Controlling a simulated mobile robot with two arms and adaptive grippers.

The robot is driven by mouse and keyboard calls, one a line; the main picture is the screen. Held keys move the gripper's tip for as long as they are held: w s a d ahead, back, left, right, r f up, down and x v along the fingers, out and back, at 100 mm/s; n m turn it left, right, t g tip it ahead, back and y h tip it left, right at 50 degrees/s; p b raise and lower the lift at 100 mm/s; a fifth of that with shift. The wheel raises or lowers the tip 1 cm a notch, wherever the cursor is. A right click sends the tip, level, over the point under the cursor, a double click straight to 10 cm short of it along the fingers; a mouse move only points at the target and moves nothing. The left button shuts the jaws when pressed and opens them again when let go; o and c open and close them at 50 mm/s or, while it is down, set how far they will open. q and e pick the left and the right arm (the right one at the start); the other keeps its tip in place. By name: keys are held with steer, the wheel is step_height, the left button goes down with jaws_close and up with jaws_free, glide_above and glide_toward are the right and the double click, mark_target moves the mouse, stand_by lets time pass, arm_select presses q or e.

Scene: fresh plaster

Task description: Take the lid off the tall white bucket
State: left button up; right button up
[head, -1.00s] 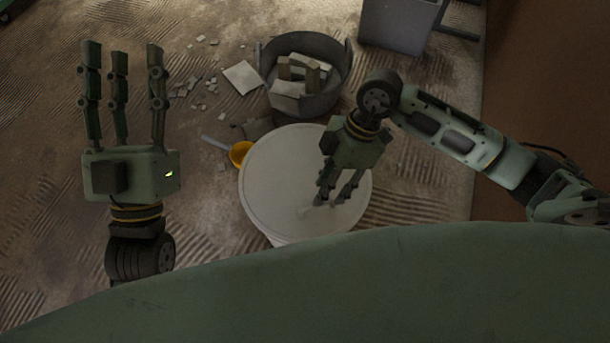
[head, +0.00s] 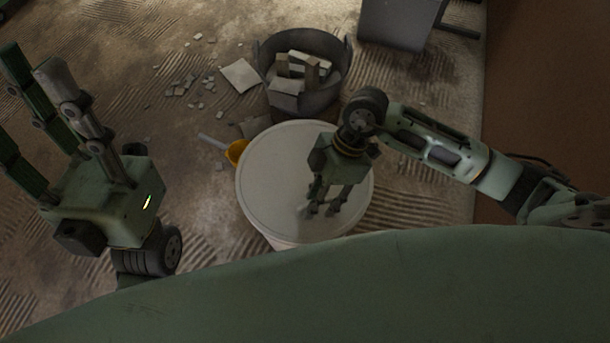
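The tall white bucket (head: 279,243) stands on the floor in front of me, seen from above in the head view. Its round white lid (head: 270,185) covers the top; only a sliver of the bucket's side shows below it. My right gripper (head: 321,211) points down over the right half of the lid, its fingers apart. I cannot tell whether the fingertips touch the lid. My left gripper (head: 47,110) is raised at the left edge, away from the bucket, fingers spread and empty.
A dark tub (head: 333,92) with rubble blocks stands just behind the bucket. A yellow-orange object with a pale handle (head: 236,152) lies at the bucket's left. Broken pale pieces (head: 241,76) litter the floor. A grey box (head: 394,24) stands at the back right.

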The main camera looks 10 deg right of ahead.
jaws_close()
stand_by(0.6)
